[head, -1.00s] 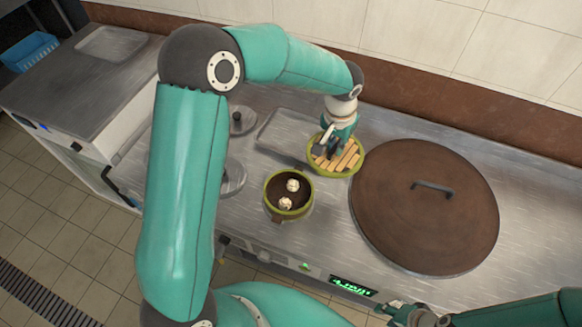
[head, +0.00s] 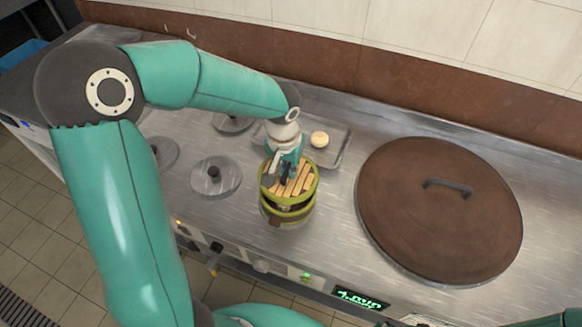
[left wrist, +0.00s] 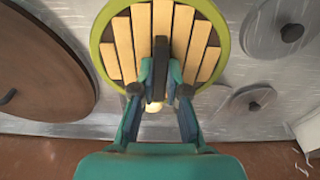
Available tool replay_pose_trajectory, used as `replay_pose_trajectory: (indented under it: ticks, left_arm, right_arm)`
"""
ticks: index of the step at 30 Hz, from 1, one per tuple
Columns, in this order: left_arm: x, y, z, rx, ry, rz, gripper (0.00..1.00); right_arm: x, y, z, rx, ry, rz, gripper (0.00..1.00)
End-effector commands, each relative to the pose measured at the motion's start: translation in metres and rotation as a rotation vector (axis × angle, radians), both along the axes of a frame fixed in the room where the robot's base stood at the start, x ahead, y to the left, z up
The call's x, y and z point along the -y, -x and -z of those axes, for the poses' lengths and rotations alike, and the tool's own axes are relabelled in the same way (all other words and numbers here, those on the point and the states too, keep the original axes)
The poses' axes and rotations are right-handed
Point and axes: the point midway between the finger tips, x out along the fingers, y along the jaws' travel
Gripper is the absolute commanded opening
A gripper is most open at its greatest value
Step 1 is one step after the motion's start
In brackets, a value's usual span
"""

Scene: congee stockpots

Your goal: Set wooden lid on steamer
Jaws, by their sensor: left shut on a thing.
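The wooden lid (head: 301,187), with pale slats and a green rim, is held by its dark handle in my left gripper (head: 284,182). It hangs over the steamer (head: 288,217), a round green-rimmed basket. A dark strip of the basket's inside shows between the two rims at the front, so the lid looks slightly above it; the rest of the inside is hidden. In the left wrist view the lid (left wrist: 205,45) fills the upper middle, and the fingers (left wrist: 160,85) are shut on its handle. My right gripper does not show; only bits of teal arm appear at the bottom right.
A large brown round lid (head: 440,215) lies to the right on the steel counter. A metal tray (head: 336,152) behind the steamer holds a pale bun (head: 319,139). Several grey pot lids, one at the near left (head: 228,178), lie to the left. A wall runs along the back.

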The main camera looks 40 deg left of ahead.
Motion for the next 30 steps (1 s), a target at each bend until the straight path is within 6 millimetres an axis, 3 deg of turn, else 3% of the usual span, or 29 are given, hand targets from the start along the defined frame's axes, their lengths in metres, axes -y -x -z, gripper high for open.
replay_pose_trajectory:
  ticks: [6,12,30]
  left_arm:
    - [0.0,0.0,0.027,-0.002,-0.001,0.001,0.0]
    - [0.0,0.0,0.039,-0.001,0.0,0.001,0.0]
    - [0.001,0.0,0.04,-0.001,0.0,0.002,0.0]
  right_arm:
    - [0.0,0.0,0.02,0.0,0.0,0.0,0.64]
    - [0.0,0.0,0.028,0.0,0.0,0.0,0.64]
    - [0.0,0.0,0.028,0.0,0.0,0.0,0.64]
